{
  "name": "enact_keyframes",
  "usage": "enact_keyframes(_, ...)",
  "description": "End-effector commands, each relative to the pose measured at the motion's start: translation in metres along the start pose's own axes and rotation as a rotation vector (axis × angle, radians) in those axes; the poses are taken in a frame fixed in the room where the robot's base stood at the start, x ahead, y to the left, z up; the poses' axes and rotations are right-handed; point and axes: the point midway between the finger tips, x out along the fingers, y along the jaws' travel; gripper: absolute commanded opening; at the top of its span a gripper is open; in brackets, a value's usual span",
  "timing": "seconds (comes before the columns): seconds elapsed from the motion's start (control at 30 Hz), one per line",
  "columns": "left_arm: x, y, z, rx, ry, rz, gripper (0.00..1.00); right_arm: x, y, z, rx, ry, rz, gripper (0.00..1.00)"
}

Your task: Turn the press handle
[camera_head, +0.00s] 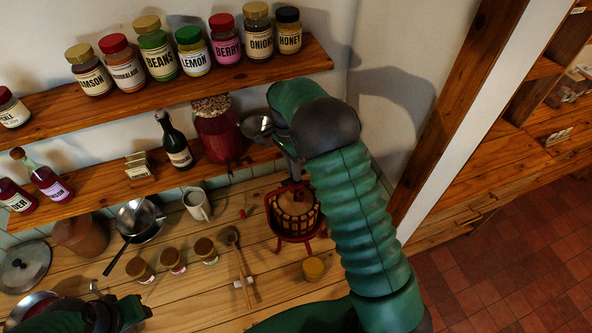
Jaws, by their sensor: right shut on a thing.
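The fruit press (293,217) stands on the wooden counter, a slatted wooden basket in a red frame with a screw rising from its top. My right gripper (287,146) is at the upper end of that screw and is shut on the press handle, which is mostly hidden by the gripper and arm. My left gripper (130,313) is low at the left over the counter, dark and partly out of frame, away from the press; its jaws cannot be made out.
A round metal piece (257,127) shows just left of my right gripper, near a big red jar (217,135). Labelled jars line the upper shelf (150,97).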

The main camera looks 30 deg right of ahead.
Motion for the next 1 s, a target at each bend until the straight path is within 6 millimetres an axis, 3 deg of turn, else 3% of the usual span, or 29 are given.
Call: enact_keyframes(1.0, 0.03, 0.0, 0.007, 0.0, 0.0, 0.0, 0.36, 0.001, 0.006, 0.005, -0.944, 0.189, -0.008, 0.0)
